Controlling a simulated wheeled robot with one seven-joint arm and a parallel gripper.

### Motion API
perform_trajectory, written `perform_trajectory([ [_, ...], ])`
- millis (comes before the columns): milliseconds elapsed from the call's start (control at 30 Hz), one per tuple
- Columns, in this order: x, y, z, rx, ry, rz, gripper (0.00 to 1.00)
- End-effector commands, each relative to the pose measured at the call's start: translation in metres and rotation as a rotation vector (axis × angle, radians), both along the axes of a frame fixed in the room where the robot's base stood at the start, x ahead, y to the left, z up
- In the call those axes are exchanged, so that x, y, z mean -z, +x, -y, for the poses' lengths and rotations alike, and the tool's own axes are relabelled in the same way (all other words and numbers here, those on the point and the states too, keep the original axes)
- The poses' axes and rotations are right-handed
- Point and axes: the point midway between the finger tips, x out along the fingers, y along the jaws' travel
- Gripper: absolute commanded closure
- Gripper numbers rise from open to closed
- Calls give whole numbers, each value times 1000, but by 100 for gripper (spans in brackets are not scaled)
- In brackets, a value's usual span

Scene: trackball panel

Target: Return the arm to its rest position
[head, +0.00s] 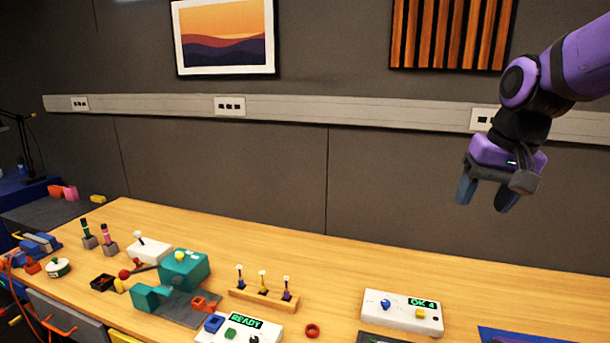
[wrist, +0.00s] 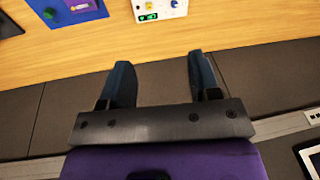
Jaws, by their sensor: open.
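My gripper (head: 486,194) hangs from my purple arm at the upper right of the head view, in the air above the back of the table and in front of the wall. Its two dark blue fingers are apart and nothing is between them. The wrist view shows the same open fingers (wrist: 158,82) with the table's edge beyond them. A white panel (head: 402,312) with a blue ball, a yellow button and a green display reading "OK 4" lies on the table below my gripper. This panel also shows at the top of the wrist view (wrist: 172,8).
A blue panel (head: 525,335) lies at the lower right. The air around my gripper is clear.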

Motion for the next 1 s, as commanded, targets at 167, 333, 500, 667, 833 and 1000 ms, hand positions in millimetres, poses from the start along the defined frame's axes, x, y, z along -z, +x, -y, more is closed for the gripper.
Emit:
perform_trajectory([
  [167,-14,-52,3,-56,-41,87,43],
  [333,-17,-97,7,-106,-84,161,43],
  [500,-13,-134,10,-147,-126,223,43],
  [667,-9,-152,12,-169,-150,257,43],
  [833,-8,-157,12,-175,-157,264,43],
  [1000,-8,-157,12,-175,-157,264,43],
])
